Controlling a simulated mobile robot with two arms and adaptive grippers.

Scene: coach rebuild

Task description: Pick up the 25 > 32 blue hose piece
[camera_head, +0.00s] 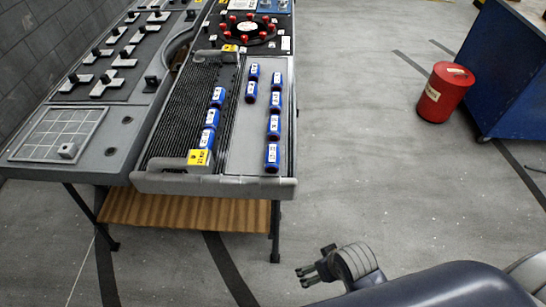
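Several blue hose pieces with white labels stand on the tray at the near end of the long table. One row runs down the right side, with its nearest blue hose piece (272,164) by the front edge. A shorter pair includes a blue hose piece (250,98) in the middle, and more run along the left, such as a blue hose piece (207,145). The labels are too small to read, so I cannot tell which is 25 > 32. My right gripper (303,277) is low in front of the table, away from the pieces; its opening is unclear. My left gripper is out of view.
The grey tray (245,150) has a black ribbed strip on its left and yellow tags. A grey panel with a white grid (50,130) adjoins it. A red drum (440,95) and blue cabinet (515,70) stand right. The floor between is clear.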

